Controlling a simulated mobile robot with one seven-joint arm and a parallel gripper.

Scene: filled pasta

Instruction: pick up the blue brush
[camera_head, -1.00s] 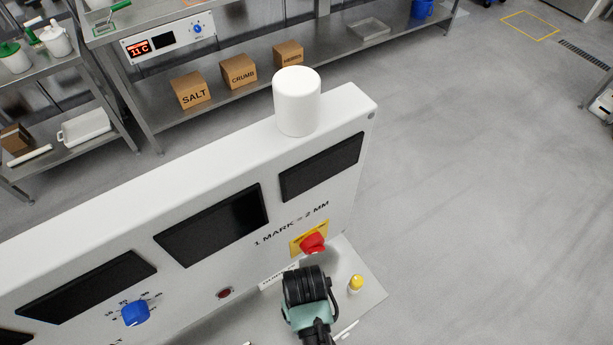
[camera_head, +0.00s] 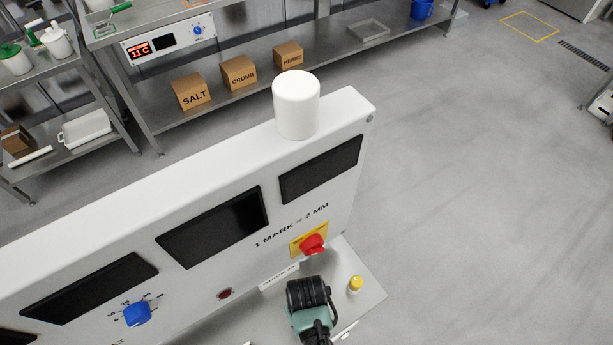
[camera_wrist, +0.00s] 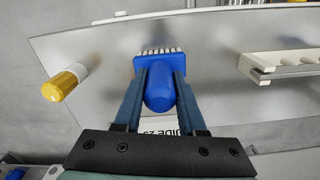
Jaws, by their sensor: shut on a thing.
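The blue brush (camera_wrist: 160,88) shows in the wrist view, with a rounded blue handle, a wider blue head and a row of pale bristles at its far end. My gripper (camera_wrist: 160,75) is shut on the brush, with one finger on each side of it. In the head view only my wrist and the dark end of the arm show, low in the picture beside the machine's side shelf; the fingers and the brush are hidden there.
A yellow-capped white bottle (camera_head: 355,284) stands on the metal side shelf (camera_head: 372,297), close to my wrist; it also shows in the wrist view (camera_wrist: 64,82). A pale rail-like part (camera_wrist: 280,66) lies right of the brush. The white machine panel (camera_head: 330,215) with a red knob (camera_head: 312,244) rises behind.

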